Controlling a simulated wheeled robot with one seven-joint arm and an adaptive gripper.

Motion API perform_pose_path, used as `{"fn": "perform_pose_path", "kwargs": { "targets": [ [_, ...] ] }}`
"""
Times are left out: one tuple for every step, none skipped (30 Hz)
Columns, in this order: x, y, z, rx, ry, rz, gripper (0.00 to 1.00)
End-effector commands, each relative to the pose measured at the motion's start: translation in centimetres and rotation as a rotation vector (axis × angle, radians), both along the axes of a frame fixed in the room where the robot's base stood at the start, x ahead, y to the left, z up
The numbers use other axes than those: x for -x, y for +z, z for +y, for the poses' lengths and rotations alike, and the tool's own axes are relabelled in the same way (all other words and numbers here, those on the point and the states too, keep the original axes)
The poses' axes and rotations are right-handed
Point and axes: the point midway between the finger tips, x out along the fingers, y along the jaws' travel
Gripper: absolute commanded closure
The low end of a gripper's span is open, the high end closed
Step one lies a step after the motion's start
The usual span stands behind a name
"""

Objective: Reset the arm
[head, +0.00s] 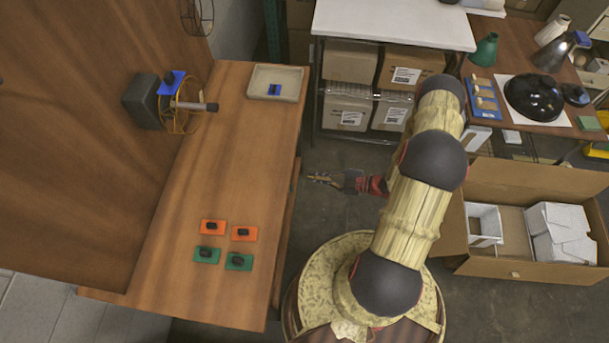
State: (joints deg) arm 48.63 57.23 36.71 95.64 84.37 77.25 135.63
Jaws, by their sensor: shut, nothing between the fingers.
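My gripper (318,178) shows in the head view near the middle of the picture. It points left, past the right edge of the wooden table (222,190), over the floor gap. It is shut and empty. My arm rises from my base at the bottom and bends over to the right of the table. The gripper touches none of the parts that I can see.
Two orange plates (213,227) and two green plates (207,256) with black parts lie on the table's near end. A tray (275,82) stands at its far end. An open cardboard box (490,266) and a lamp-part table (545,60) stand right.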

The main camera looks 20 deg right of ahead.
Motion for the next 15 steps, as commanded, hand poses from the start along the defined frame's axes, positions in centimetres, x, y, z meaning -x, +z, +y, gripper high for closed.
{"fn": "perform_pose_path", "kwargs": {
  "targets": [
    [0.22, 0.15, -0.46, 0.001, -0.003, 0.0, 1.0],
    [0.33, 0.19, -0.61, 0.001, -0.003, 0.0, 1.0],
    [0.46, 0.23, -0.75, 0.001, -0.001, -0.001, 1.0],
    [0.54, 0.26, -0.84, 0.001, 0.0, -0.001, 1.0],
    [0.6, 0.27, -0.91, 0.001, 0.0, -0.001, 1.0],
    [0.65, 0.29, -0.98, 0.001, 0.0, -0.001, 1.0],
    [0.67, 0.29, -1.0, 0.0, 0.0, 0.0, 1.0],
    [0.68, 0.29, -1.02, 0.0, 0.0, 0.0, 1.0],
    [0.69, 0.29, -1.01, 0.0, 0.0, 0.0, 1.0],
    [0.69, 0.29, -1.01, 0.0, 0.0, 0.0, 1.0],
    [0.68, 0.29, -1.01, 0.0, 0.0, 0.0, 1.0],
    [0.68, 0.28, -1.0, 0.0, 0.0, 0.0, 1.0],
    [0.67, 0.28, -0.99, 0.0, 0.0, 0.0, 1.0],
    [0.67, 0.28, -0.99, 0.0, 0.0, 0.0, 1.0],
    [0.67, 0.28, -0.99, 0.0, 0.0, 0.0, 1.0]
  ]
}}
